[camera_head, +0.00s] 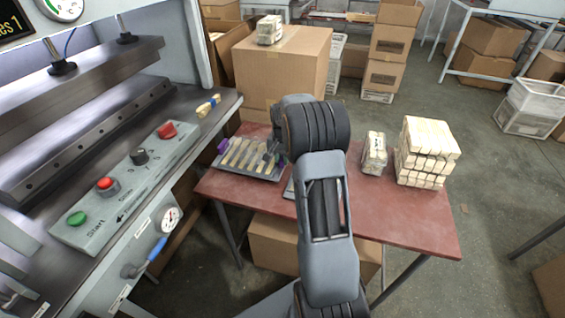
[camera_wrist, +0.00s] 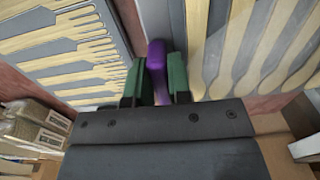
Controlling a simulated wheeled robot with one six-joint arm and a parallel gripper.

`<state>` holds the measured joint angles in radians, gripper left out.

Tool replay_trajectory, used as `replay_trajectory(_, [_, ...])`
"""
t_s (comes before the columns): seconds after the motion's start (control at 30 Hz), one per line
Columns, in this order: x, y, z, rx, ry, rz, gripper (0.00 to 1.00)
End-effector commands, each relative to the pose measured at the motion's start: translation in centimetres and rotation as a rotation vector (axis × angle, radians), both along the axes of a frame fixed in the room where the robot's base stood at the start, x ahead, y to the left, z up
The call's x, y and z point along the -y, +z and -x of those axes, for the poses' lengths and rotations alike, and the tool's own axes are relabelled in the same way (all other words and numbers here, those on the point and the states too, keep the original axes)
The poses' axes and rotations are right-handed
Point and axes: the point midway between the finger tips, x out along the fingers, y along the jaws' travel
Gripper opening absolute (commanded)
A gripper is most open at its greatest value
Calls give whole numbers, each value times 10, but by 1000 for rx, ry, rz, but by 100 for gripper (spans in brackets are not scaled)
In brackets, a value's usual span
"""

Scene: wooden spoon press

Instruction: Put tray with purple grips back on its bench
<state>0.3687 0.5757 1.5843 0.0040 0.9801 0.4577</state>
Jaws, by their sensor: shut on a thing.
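The tray with purple grips (camera_head: 247,174) is grey and holds a row of pale wooden spoons. It is over the left end of the red bench (camera_head: 400,222) and looks about level; I cannot tell whether it touches the top. One purple grip (camera_head: 223,145) shows at its left end. In the wrist view my gripper (camera_wrist: 155,88) has its green fingers shut on a purple grip (camera_wrist: 156,58). My gripper is at the tray's right end in the head view, partly hidden by my arm.
A second grey tray edge (camera_head: 289,189) shows beside my arm, mostly hidden. Spoon bundles (camera_head: 374,153) and a larger spoon stack (camera_head: 427,152) stand on the bench's right side. The press (camera_head: 130,175) is close on the left. A large carton (camera_head: 283,68) stands behind the bench.

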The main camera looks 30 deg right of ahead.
Motion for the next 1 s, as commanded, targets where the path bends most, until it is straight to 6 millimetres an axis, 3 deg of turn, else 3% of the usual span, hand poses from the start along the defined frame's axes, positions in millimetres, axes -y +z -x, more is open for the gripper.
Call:
replay_trajectory(0.13, [0,-18,0,0,0,0,0])
replay_trajectory(0.53, [0,-23,0,2,0,1,0])
replay_trajectory(0.57, [-1,-22,0,1,0,1,22])
replay_trajectory(0.7, [-1,-22,0,0,0,0,35])
replay_trajectory(0.8, [-1,-22,0,0,0,0,44])
replay_trajectory(1.0, [-1,-22,0,0,0,0,44])
